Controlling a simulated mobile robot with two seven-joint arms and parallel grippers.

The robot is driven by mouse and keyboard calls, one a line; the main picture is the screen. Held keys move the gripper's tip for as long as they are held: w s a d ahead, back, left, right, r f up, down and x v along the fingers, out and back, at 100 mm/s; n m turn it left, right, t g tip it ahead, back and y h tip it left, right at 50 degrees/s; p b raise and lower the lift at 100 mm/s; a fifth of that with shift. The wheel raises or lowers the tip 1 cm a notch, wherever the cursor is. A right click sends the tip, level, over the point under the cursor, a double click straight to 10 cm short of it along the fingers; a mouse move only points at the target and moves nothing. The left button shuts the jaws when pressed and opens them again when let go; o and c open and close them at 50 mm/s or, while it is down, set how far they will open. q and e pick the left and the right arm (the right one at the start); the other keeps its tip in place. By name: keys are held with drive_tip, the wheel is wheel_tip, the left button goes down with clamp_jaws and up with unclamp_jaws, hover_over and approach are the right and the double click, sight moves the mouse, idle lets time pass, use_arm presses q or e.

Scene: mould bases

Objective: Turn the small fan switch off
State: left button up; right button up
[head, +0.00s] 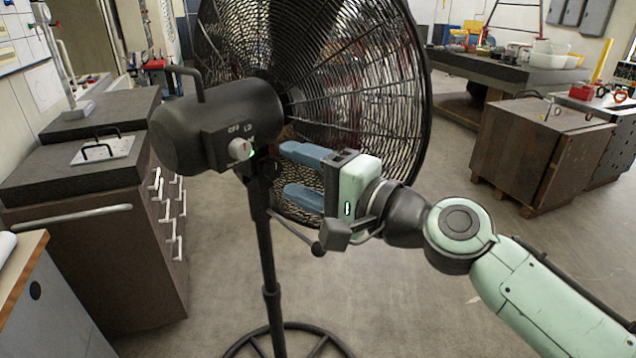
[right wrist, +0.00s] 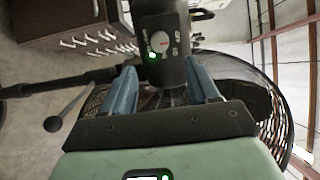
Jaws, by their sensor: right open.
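The black pedestal fan (head: 215,125) stands in the middle of the head view, its round wire cage facing away to the right. Its small switch (head: 241,149) is a light grey knob with a red mark and a green light, on the motor housing below printed labels. In the right wrist view the knob (right wrist: 160,42) is ahead, just beyond and between the fingertips. My right gripper (head: 282,170) is open with blue fingers, just right of the knob and apart from it in the head view. Nothing is between its fingers. My left gripper is not in view.
The fan's pole (head: 268,260) and round base ring stand on open concrete floor. A dark drawer cabinet (head: 100,200) with white handles is at the left. A brown metal block (head: 535,150) on a pallet and a workbench (head: 500,72) are at the right.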

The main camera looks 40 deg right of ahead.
drive_tip(key=shift+v, duration=1.65)
drive_tip(key=shift+w, duration=0.1)
